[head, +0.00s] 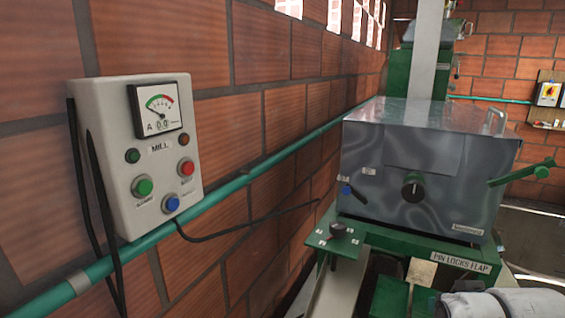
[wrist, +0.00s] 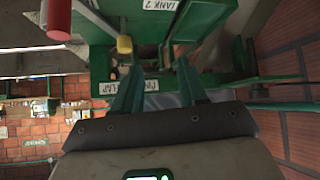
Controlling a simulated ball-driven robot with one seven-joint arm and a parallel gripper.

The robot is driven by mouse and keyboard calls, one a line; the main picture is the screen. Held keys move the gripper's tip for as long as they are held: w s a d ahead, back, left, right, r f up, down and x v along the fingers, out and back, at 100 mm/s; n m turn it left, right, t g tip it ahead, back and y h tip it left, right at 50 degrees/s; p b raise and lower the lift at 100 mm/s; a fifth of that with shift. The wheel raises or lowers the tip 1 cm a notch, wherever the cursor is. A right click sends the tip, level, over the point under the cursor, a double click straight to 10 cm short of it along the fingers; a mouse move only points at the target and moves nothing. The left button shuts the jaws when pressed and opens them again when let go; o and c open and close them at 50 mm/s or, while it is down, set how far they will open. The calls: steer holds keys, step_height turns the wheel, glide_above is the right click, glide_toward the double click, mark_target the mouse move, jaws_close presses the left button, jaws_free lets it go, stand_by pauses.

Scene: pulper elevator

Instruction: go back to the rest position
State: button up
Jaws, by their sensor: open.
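My gripper (wrist: 158,82) shows in the wrist view, its two teal fingers spread apart with nothing between them. The fingers look apart from these, though the distance is hard to judge. In the head view a pale rounded part of my arm lies at the bottom right corner; the gripper itself cannot be made out there.
A metal-covered machine (head: 425,165) with a green handle (head: 525,172) and a PIN LOCKS FLAP sign (head: 460,262) stands right. A red cylinder (wrist: 59,18) and yellow-ended knob (wrist: 124,44) are near the wrist.

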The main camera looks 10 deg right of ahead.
steer(key=s+a+f+n+g+y, duration=0.2)
steer(key=s+a+f, duration=0.3)
steer(key=s+f, duration=0.4)
steer(key=s+a+f+n+g+y, duration=0.1)
steer(key=s+a+f+g, duration=0.1)
steer(key=s+a+f, duration=0.55)
steer(key=s+d+f+g+b, duration=0.1)
steer(key=s+f+b, duration=0.4)
steer(key=f, duration=0.4)
steer(key=s+d+f+g+b, duration=0.2)
steer(key=s+f+b, duration=0.3)
steer(key=f, duration=0.4)
steer(key=shift+s+d+g, duration=0.2)
steer(key=shift+s+g, duration=0.1)
steer(key=shift+s, duration=0.3)
